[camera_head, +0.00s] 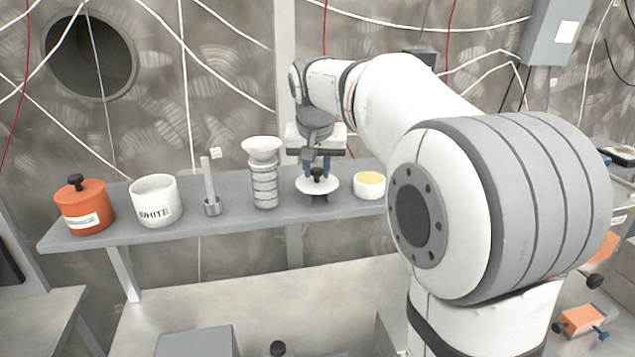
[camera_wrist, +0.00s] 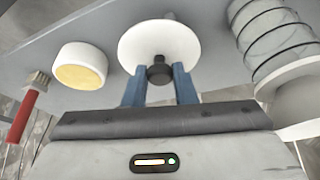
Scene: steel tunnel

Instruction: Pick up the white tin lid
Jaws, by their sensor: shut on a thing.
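The white tin lid (camera_head: 309,187) is a round white disc with a black knob, at the right half of the shelf in the head view. It also shows in the wrist view (camera_wrist: 150,42), top centre. My gripper (camera_head: 319,171) points down over it, its blue fingers shut on the black knob (camera_wrist: 160,72). A dark grey support shows just under the lid; I cannot tell whether the lid touches it. The white tin (camera_head: 155,204), marked "WHITE", stands without a lid at the left of the shelf.
The grey shelf (camera_head: 128,247) also bears an orange lidded tin (camera_head: 84,208), a grey holder with an upright rod (camera_head: 210,190), a white funnel (camera_head: 262,148) on a coiled stand left of my gripper, and a white dish of yellow stuff (camera_head: 369,190) close at right.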

